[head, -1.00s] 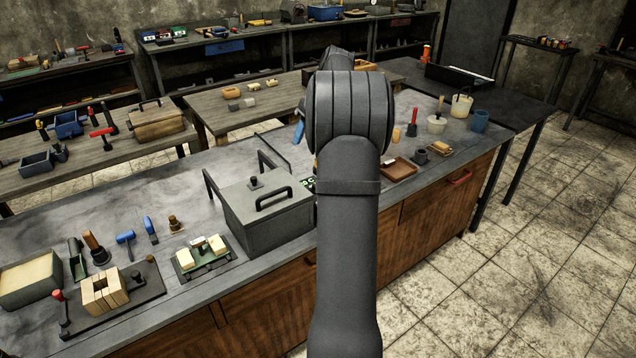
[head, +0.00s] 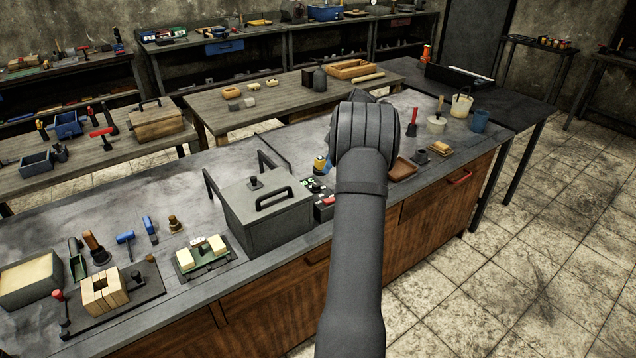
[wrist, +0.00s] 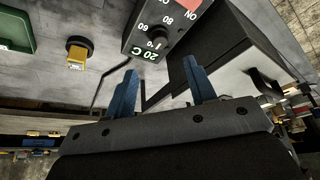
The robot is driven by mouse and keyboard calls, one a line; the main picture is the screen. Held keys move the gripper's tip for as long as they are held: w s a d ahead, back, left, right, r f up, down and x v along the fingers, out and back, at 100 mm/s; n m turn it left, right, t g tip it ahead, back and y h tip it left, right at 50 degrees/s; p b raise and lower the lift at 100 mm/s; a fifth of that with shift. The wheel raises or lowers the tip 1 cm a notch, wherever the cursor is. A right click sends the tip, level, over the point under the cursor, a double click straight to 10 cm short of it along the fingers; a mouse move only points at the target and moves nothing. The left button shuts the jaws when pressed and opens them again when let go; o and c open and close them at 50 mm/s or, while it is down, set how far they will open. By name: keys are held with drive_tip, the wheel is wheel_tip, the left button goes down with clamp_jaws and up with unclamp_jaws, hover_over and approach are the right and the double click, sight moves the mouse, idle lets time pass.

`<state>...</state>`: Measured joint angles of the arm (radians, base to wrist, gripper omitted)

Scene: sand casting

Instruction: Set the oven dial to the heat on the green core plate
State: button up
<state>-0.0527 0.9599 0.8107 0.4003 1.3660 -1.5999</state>
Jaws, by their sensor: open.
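The oven (head: 268,215) is a grey box with a black handle on its lid in the head view; part of a dark box shows in the wrist view. The dial box (head: 325,207) stands right of the oven, partly behind my arm. In the wrist view its black dial (wrist: 158,39) has white numbers around it, and a green "20 C" display. My gripper (wrist: 160,88) is open and empty, its blue fingers apart and pointing toward the dial box. A green plate (head: 208,262) with cream blocks lies left of the oven; I cannot read any heat on it.
A dark board (head: 128,308) with cream blocks lies at the front left. A brown tray (head: 402,170) and pots stand right of my arm. In the wrist view a yellow-topped object (wrist: 76,54) and a green tray (wrist: 14,28) lie left of the dial box.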

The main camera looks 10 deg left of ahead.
sight(316, 185)
drive_tip(key=x, duration=0.9)
drive_tip(key=shift+a+f, duration=0.15)
drive_tip(key=shift+f, duration=0.15)
drive_tip(key=shift+c, duration=0.4)
drive_tip(key=c, duration=0.9)
drive_tip(key=shift+m, duration=0.3)
drive_tip(key=m+t, duration=0.1)
drive_tip(key=m, duration=0.2)
drive_tip(key=m+t, duration=0.1)
drive_tip(key=m, duration=0.2)
drive_tip(key=shift+s+a+t+h, duration=0.1)
drive_tip(key=shift+s+t+h, duration=0.1)
drive_tip(key=shift+t+h, duration=0.1)
drive_tip(key=m+t+h, duration=0.1)
drive_tip(key=m, duration=0.3)
drive_tip(key=shift+s+a+m, duration=0.1)
drive_tip(key=shift+m, duration=0.2)
drive_tip(key=shift+m+t+h, duration=0.3)
drive_tip(key=shift+m+h, duration=0.3)
drive_tip(key=shift+m, duration=0.7)
